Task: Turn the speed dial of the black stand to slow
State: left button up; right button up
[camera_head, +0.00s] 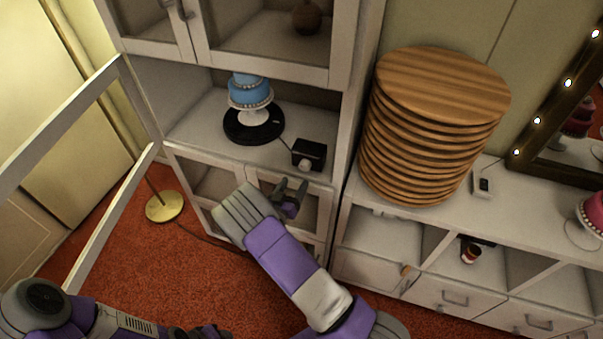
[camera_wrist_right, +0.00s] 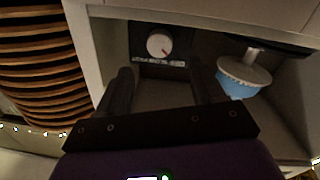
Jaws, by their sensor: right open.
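The black stand (camera_head: 240,134) sits in the cabinet's open shelf bay and bears a white pedestal with a blue cake (camera_head: 248,92). Its black control box (camera_head: 310,150) is to its right at the shelf's front edge. The pale round speed dial (camera_head: 305,165) is on the box's front.
A tall stack of round wooden boards (camera_head: 437,100) stands on the white counter to the right. An open cabinet door frame (camera_head: 115,205) juts out at left. A brass lamp base (camera_head: 165,206) stands on the red carpet.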

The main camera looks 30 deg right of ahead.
aim_at(304, 168)
jog(key=x, duration=0.7)
jog(key=shift+f, duration=0.1)
jog(key=shift+b, duration=0.35)
jog(key=c, duration=1.1)
